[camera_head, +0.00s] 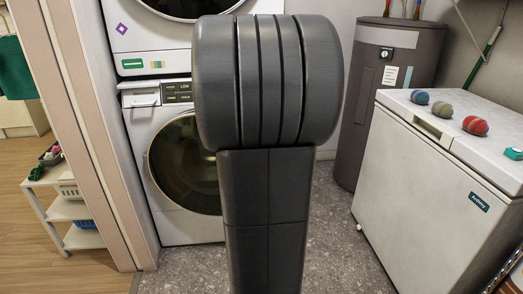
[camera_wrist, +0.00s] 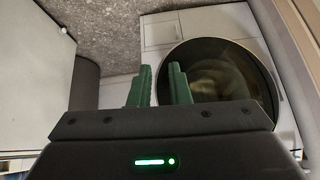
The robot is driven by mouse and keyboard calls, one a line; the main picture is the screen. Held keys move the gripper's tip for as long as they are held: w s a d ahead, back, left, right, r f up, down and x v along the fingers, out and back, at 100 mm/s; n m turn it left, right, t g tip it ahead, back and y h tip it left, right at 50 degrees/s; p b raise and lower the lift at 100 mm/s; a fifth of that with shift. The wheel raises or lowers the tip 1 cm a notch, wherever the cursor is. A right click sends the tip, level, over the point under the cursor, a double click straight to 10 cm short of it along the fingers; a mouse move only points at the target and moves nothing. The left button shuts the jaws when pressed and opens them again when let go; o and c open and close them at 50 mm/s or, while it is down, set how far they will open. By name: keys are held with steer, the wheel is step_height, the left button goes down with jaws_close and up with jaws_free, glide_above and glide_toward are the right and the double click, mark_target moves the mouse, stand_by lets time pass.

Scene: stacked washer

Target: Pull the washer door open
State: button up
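The white washer (camera_head: 173,233) is the lower of two stacked machines. Its round dark-glass door (camera_head: 182,170) looks shut, and its right side is hidden behind my arm in the head view. In the wrist view the scene appears upside down, with the floor at the top. There the round door (camera_wrist: 228,62) is on the right, also looking closed. My gripper (camera_wrist: 161,67) has two green fingers, apart with an empty gap between them, to the left of the door in the picture. The fingers overlap the door's edge in the picture; contact is not clear. The gripper is hidden in the head view.
A second machine (camera_head: 153,30) sits above the washer. A doorway frame (camera_head: 93,120) stands to the left. A white chest freezer (camera_head: 432,195) with several colored balls stands right, with a grey tank (camera_head: 381,95) behind it. Speckled floor (camera_head: 340,245) is clear between.

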steer(key=w+a+f+m+t+h+b, duration=0.2)
steer(key=w+a+f+t+h+b, duration=0.25)
steer(key=w, duration=0.65)
steer(key=w+a+f+m+t+h+b, duration=0.1)
steer(key=w+a+f+m+t+b, duration=0.15)
steer(key=w+a+f+t, duration=0.6)
steer(key=w+d, duration=0.2)
steer(key=w, duration=0.3)
steer(key=w+d+r+g+b, duration=0.1)
steer(key=w+d, duration=0.1)
steer(key=w, duration=0.3)
steer(key=w+d+r+n+g+b, duration=0.1)
steer(key=w+d, duration=0.1)
steer(key=w, duration=0.3)
steer(key=shift+w+d+r, duration=0.1)
steer(key=shift+w+r, duration=0.1)
steer(key=shift+w, duration=0.05)
jaws_close()
